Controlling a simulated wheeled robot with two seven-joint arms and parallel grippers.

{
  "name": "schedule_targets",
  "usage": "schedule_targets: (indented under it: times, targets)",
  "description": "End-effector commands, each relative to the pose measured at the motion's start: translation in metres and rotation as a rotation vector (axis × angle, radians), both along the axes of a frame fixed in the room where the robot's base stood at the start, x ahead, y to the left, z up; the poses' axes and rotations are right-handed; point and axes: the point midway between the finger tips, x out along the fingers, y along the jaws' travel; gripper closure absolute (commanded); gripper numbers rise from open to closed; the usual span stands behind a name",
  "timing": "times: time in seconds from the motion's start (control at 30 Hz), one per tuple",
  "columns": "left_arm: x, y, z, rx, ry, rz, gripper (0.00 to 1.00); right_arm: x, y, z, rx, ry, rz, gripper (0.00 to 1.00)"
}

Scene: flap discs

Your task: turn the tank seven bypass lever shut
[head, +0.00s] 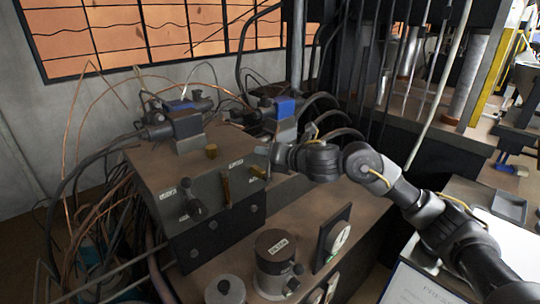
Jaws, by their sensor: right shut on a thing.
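A dark valve block (215,215) stands left of the middle, with levers on its front face. A black-knobbed lever (190,203) is at the left, beside a small plate too blurred to read surely. A brass lever (226,187) hangs about upright in the middle, under another small plate. A short brass handle (257,172) sticks out at the right end. None can be read as tank seven bypass. My right gripper (269,156) reaches in from the right and is shut at the block's right end, by the brass handle; its fingertips are small and partly hidden. My left gripper is out of view.
A labelled cylinder (275,268), a smaller round cap (225,290) and a dial gauge (340,239) stand in front. Blue-topped valves (284,107) with hoses sit behind. Copper and black lines crowd the left. A white sheet (425,285) lies at lower right.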

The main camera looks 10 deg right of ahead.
Motion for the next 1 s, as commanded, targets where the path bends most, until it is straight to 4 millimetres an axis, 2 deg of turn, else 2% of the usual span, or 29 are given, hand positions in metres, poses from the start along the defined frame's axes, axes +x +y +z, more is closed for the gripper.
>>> schedule_targets:
  times: [0.4,0.43,0.57,0.87,1.0]
  targets:
    - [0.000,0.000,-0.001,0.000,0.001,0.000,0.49,-0.001,0.002,-0.002,-0.006,0.000,0.005,1.00]
    - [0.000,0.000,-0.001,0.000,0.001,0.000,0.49,-0.001,0.002,-0.002,-0.006,0.000,0.005,0.69]
    - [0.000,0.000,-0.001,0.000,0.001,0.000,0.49,-0.001,0.001,-0.001,-0.006,0.000,0.003,0.52]
    - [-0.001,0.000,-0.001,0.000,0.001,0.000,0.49,-0.002,0.000,0.000,-0.005,-0.002,0.001,0.51]
    - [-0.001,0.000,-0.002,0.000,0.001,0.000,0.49,-0.012,-0.007,0.003,-0.006,-0.004,0.001,0.51]
